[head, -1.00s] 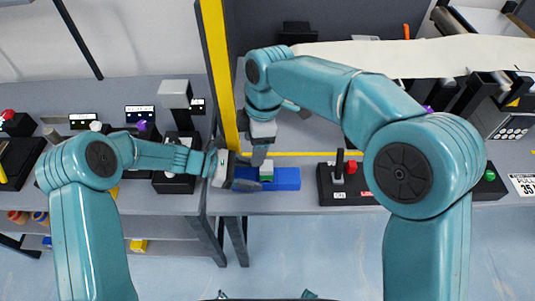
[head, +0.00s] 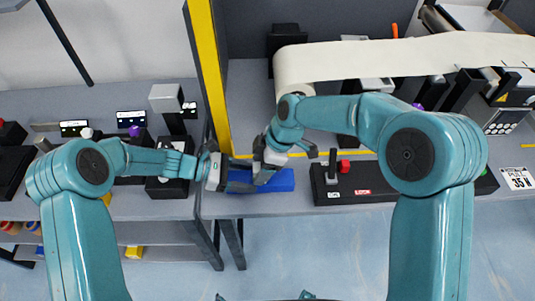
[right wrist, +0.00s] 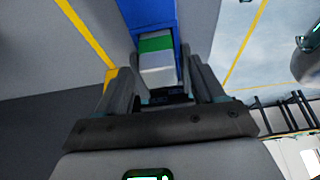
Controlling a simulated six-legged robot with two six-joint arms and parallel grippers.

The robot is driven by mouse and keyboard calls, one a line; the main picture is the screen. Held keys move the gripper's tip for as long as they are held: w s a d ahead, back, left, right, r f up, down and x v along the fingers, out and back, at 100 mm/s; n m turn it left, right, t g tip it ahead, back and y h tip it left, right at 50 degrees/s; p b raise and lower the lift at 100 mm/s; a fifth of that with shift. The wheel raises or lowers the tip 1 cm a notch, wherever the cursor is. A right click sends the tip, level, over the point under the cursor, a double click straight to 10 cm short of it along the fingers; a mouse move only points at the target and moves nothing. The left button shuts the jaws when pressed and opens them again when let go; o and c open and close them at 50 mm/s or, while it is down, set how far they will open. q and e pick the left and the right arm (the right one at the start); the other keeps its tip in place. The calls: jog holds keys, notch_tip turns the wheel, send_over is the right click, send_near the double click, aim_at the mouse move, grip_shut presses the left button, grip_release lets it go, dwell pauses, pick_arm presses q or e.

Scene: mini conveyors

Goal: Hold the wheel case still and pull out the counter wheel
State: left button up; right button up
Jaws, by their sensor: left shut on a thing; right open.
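The blue wheel case (head: 286,180) lies at the front edge of the grey table in the head view. It also shows in the right wrist view (right wrist: 147,14). The counter wheel (right wrist: 157,62), a white block with a green band, sits at the case; my right gripper hides it in the head view. My left gripper (head: 240,180) is shut on the left end of the case. My right gripper (head: 262,172) is open at the case, close beside my left gripper. In the right wrist view its fingers (right wrist: 161,74) stand on either side of the wheel; I cannot tell whether they touch it.
A black control box (head: 350,188) with a lever and red button stands right of the case. A yellow post (head: 205,70) rises behind my left gripper. A pale conveyor belt (head: 400,58) runs across the back. Black devices (head: 170,180) stand on the left table.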

pick_arm(q)
jog(key=shift+f, duration=0.1)
pick_arm(e)
jog(key=shift+a+f, duration=0.2)
jog(key=shift+f, duration=0.3)
jog(key=c, duration=1.1)
jog(key=shift+r, duration=3.25)
pick_arm(q)
jog(key=o, duration=1.3)
